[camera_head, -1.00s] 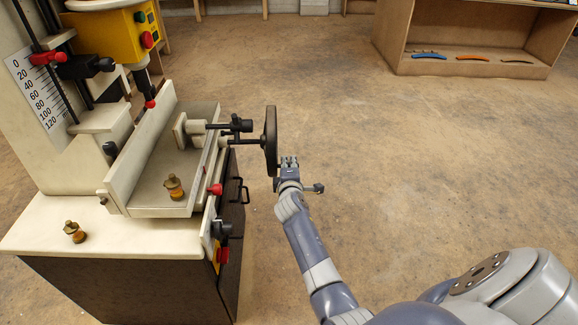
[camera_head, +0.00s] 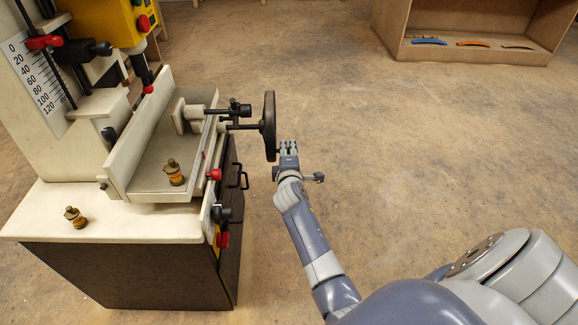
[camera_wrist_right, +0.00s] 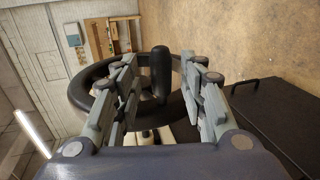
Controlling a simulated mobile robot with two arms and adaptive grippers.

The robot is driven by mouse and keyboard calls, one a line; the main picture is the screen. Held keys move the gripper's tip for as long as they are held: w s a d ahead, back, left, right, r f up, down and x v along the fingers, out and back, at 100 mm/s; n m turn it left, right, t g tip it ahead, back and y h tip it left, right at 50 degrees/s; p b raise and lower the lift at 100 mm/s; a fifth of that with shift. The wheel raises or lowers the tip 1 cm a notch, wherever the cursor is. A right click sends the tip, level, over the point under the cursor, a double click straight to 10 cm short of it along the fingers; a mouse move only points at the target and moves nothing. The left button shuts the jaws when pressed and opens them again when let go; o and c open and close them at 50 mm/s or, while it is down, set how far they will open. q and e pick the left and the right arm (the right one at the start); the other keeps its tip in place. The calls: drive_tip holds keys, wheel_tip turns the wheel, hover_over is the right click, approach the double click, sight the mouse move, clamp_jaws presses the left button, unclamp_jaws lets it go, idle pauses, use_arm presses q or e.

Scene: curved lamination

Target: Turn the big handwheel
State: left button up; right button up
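The big handwheel (camera_head: 270,124) is a dark upright wheel on a shaft at the machine's right side, seen nearly edge-on in the head view. In the right wrist view its dark rim (camera_wrist_right: 82,92) shows behind the fingers. Its black handle (camera_wrist_right: 160,72) stands up between the two fingers. My right gripper (camera_head: 288,146) is close to the right of the wheel's lower part; in the right wrist view (camera_wrist_right: 162,88) its fingers are apart, with visible gaps beside the handle. How deep the handle sits between the fingers is unclear. My left gripper is out of view.
The machine's cream table (camera_head: 120,222) stands at the left on a dark cabinet (camera_head: 130,275) with a black door handle (camera_head: 243,177). Two small brass-coloured pieces (camera_head: 174,173) (camera_head: 75,217) sit on the machine. A wooden shelf (camera_head: 470,52) is at the back right. Open floor lies between.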

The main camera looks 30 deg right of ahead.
drive_tip(key=v, duration=1)
drive_tip(key=s+a+f+m+g+y, duration=0.2)
drive_tip(key=s+a+f, duration=0.3)
drive_tip(key=f, duration=0.5)
drive_tip(key=s+a+f+m+g+y, duration=0.2)
drive_tip(key=s+f+g, duration=0.1)
drive_tip(key=s+f, duration=0.55)
drive_tip(key=s+a+f+m+g+y, duration=0.2)
drive_tip(key=s+a+f+m, duration=0.3)
drive_tip(key=f, duration=0.6)
drive_tip(key=s+a+f+g+y, duration=0.1)
drive_tip(key=s+f+g, duration=0.15)
drive_tip(key=s, duration=0.45)
drive_tip(key=s+a+f+g+y, duration=0.1)
drive_tip(key=s+f, duration=0.3)
drive_tip(key=s, duration=0.3)
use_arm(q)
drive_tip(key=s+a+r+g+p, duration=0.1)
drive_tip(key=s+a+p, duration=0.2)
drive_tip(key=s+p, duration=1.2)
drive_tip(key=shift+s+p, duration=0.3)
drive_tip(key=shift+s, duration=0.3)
use_arm(e)
drive_tip(key=s+d+r+g, duration=0.1)
drive_tip(key=s+d, duration=0.2)
drive_tip(key=s, duration=1.2)
drive_tip(key=shift+s+m, duration=0.3)
